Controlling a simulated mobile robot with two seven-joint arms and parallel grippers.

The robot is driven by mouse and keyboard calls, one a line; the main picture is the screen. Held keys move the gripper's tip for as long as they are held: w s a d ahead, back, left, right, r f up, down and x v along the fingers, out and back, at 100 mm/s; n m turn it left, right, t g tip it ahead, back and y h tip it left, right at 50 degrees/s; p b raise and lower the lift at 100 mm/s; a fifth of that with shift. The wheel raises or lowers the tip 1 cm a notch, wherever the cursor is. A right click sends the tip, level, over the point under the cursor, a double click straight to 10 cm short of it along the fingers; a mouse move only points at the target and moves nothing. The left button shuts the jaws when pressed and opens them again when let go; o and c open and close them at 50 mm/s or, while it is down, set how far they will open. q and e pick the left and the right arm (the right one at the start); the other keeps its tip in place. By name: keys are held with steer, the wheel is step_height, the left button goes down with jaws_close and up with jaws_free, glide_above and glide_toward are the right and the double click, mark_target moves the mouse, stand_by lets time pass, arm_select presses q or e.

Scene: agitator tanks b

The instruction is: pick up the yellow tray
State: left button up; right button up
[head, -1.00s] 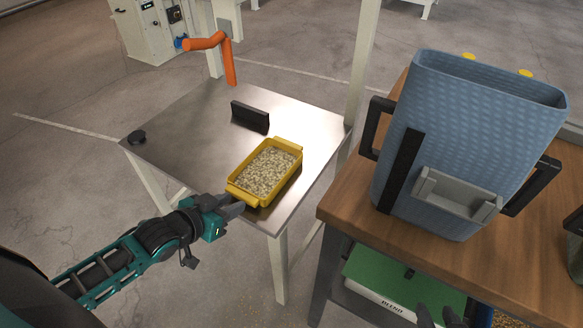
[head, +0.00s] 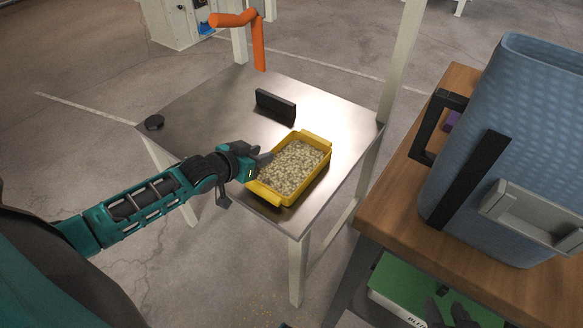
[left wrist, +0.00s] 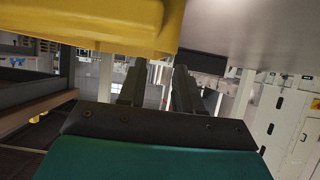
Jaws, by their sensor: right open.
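The yellow tray (head: 277,198) is full of pale pellets and sits on the metal table (head: 205,115), near its front right edge. My left gripper (head: 264,158) is at the tray's left side, near its front left corner. In the left wrist view the two fingers (left wrist: 158,85) stand apart with only background between them, and the tray (left wrist: 95,28) fills the upper left beside them. I cannot tell whether a finger touches it. My right gripper (head: 448,312) shows as dark fingers at the bottom, over the green box, open and away from the tray.
An orange bent post (head: 258,45) rises behind. A wooden bench (head: 405,226) with a blue bin (head: 500,140) is at the right, above a green box (head: 400,282).

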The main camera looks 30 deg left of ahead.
mark_target(291, 165)
arm_select(q)
steer(key=b+x, duration=0.1)
steer(key=x, duration=0.3)
steer(key=shift+w+a, duration=0.1)
steer(key=shift+w, duration=0.05)
jaws_close()
stand_by(1.3)
